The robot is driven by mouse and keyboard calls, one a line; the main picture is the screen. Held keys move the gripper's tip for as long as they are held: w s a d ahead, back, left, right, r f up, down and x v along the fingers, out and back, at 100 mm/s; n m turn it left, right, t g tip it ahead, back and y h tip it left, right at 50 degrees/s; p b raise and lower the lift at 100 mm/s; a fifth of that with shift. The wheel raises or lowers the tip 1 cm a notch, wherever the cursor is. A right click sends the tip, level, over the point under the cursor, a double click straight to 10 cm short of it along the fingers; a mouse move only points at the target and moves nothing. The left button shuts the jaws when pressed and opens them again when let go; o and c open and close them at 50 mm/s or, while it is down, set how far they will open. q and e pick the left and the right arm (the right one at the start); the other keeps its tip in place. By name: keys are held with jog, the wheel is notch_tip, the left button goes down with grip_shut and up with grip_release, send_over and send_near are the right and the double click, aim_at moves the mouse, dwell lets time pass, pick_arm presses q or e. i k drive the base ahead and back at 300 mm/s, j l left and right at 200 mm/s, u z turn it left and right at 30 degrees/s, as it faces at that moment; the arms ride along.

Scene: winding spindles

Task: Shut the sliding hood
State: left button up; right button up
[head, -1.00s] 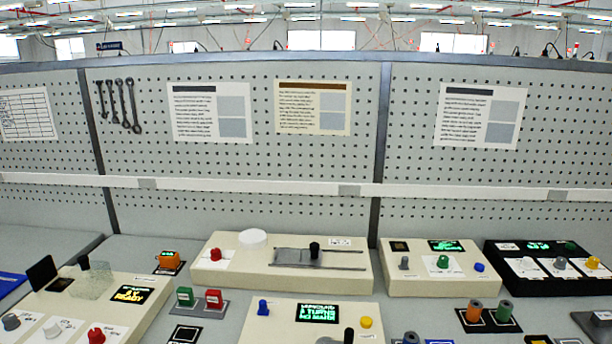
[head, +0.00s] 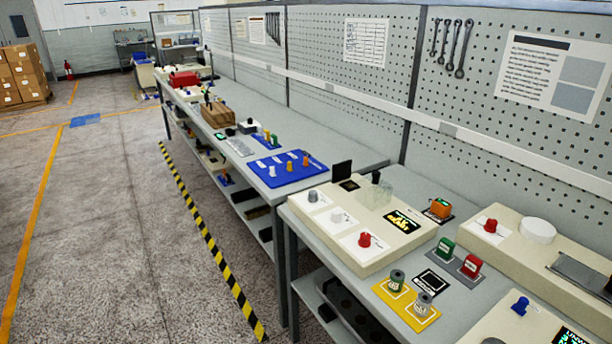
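No part labelled as a hood can be read. A small clear box-like cover (head: 375,192) stands on the back of the cream console (head: 345,252), with a dark knob at its top. A black upright plate (head: 342,174) stands to its left, by a dark square opening (head: 349,185). A grey metal slide plate (head: 585,272) lies on another cream console (head: 508,245) at the right, cut off by the picture edge. I cannot tell which is the sliding hood. Neither of my grippers is in view.
The cream console carries a lit display (head: 402,222) and a red knob (head: 365,240). Green (head: 446,247) and red (head: 471,266) blocks and a yellow tray (head: 382,290) sit nearby. Benches run along a pegboard wall (head: 345,95); the floor (head: 120,220) at left is open.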

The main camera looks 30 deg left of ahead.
aim_at(376, 175)
jog(key=u, duration=0.5)
jog(key=i+j+u, duration=0.1)
jog(key=i+u, duration=0.2)
jog(key=i, duration=0.2)
